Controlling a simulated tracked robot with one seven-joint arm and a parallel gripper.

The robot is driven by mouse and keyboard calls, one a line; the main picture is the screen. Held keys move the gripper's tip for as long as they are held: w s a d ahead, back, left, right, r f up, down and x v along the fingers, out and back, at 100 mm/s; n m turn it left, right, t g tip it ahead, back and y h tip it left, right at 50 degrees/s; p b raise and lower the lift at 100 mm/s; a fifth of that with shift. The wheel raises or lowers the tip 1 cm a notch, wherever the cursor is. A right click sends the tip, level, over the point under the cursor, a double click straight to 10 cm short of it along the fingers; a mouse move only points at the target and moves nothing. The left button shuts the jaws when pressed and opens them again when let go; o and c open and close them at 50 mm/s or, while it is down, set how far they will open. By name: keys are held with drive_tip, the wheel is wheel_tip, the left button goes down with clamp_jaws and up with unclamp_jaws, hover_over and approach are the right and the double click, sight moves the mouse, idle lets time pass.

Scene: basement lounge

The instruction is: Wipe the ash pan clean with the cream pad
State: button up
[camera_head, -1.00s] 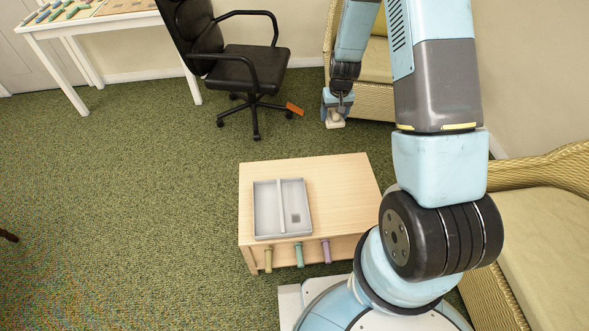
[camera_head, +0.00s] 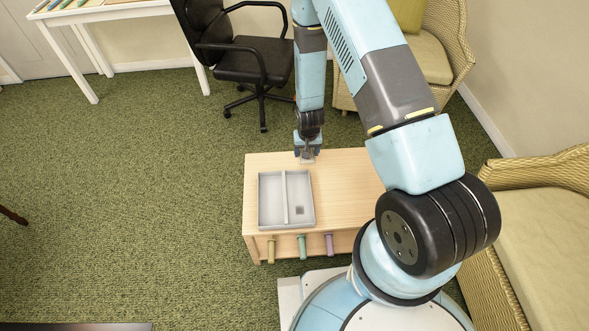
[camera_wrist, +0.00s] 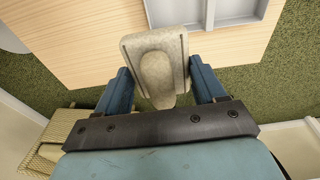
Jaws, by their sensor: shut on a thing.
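The ash pan (camera_head: 271,202) is a light grey, shallow tray with a divider, lying on the small wooden table (camera_head: 347,185). A dark grey square patch (camera_head: 299,210) marks the floor of its right compartment. My gripper (camera_head: 307,148) is above the table's far edge, just beyond the pan's far right corner. It is shut on the cream pad (camera_wrist: 157,70), which sits between both fingers in the wrist view. The pad looks apart from the pan in the head view. The pan's edge (camera_wrist: 235,23) shows at the top of the wrist view.
Several coloured pegs (camera_head: 301,245) stick out from the table's near side. A black office chair (camera_head: 250,62) stands behind. Wicker seats (camera_head: 540,220) are on the right. Bare tabletop lies right of the pan, and open green carpet (camera_head: 130,190) lies to the left.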

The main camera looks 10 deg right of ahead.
sight(299, 195)
drive_tip(key=shift+s+a+f, duration=0.6)
drive_tip(key=shift+s+f, duration=0.05)
drive_tip(key=shift+f, duration=1.7)
drive_tip(key=shift+s+a+f, duration=0.6)
drive_tip(key=shift+s+f, duration=0.1)
drive_tip(key=shift+f, duration=1.6)
drive_tip(key=shift+s+a+f, duration=0.6)
drive_tip(key=shift+s+f, duration=0.05)
drive_tip(key=shift+f, duration=1.7)
drive_tip(key=shift+f, duration=0.55)
drive_tip(key=shift+s, duration=0.15)
drive_tip(key=shift+s+a, duration=0.2)
drive_tip(key=shift+s, duration=5.2)
drive_tip(key=shift+w+d+f, duration=0.1)
drive_tip(key=shift+w, duration=2.7)
drive_tip(key=shift+w+d, duration=0.1)
drive_tip(key=shift+w, duration=2.65)
drive_tip(key=shift+s, duration=2)
